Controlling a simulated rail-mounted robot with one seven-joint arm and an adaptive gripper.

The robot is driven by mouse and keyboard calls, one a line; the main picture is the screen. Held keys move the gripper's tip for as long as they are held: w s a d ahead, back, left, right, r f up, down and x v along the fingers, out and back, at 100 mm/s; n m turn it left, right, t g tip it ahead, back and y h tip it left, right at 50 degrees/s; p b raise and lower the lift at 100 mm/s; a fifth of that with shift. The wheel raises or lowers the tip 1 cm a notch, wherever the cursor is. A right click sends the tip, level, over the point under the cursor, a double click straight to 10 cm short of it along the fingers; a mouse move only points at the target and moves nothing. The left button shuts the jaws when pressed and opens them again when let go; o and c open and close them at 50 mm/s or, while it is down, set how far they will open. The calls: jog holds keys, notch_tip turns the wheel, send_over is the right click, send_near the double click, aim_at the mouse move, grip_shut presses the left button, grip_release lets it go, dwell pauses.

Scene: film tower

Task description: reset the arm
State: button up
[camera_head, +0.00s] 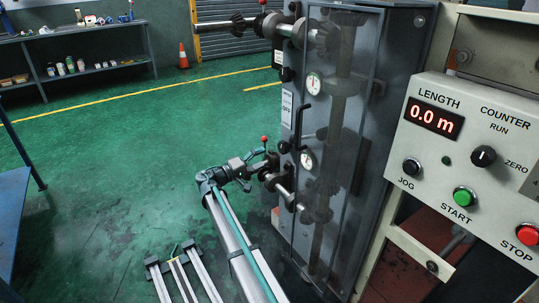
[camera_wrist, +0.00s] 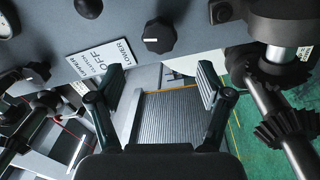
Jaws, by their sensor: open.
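My arm rises from the bottom of the head view. My gripper (camera_head: 262,166) is beside the lower left face of the grey gear cabinet (camera_head: 366,60), near a lower shaft and a red-tipped lever (camera_head: 264,139). In the wrist view my gripper (camera_wrist: 161,80) is open, its two fingers wide apart with nothing between them. Beyond the fingers are a black knob (camera_wrist: 158,36) and a white label reading LOWER and OFF (camera_wrist: 100,66). I cannot tell from the head view whether the gripper touches the cabinet.
A shaft with a bevel gear (camera_wrist: 285,126) runs close on the right in the wrist view. A control box (camera_head: 460,165) reading 0.0 m stands at the right. The green floor (camera_head: 120,150) at left is mostly clear. A cone (camera_head: 183,57) and shelves (camera_head: 100,72) stand behind.

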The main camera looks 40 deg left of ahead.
jog(key=shift+s+a, duration=0.15)
jog(key=shift+s, duration=0.5)
